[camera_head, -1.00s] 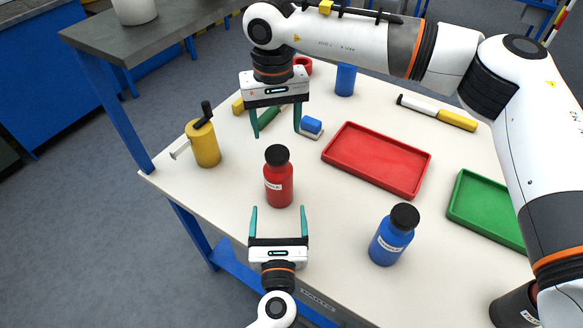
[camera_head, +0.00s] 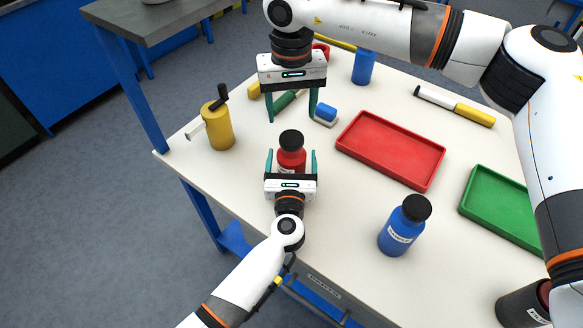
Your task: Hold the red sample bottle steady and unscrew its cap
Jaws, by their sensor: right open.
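The red sample bottle (camera_head: 291,160) stands upright on the table with its black cap (camera_head: 291,140) on. My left gripper (camera_head: 292,153) is low at the bottle from the near side. Its teal fingers are apart, one on each side of the bottle, with small gaps seeming to show. The gripper body hides the bottle's lower part. My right gripper (camera_head: 292,118) points down behind the bottle and above the cap in the picture. It is open and empty, its fingers wide apart.
A blue bottle (camera_head: 404,226) stands at the right front. A red tray (camera_head: 390,183) and a green tray (camera_head: 480,213) lie to the right. A yellow cylinder with a crank (camera_head: 218,130) stands at left. A blue-and-white block (camera_head: 326,115) lies beside my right gripper.

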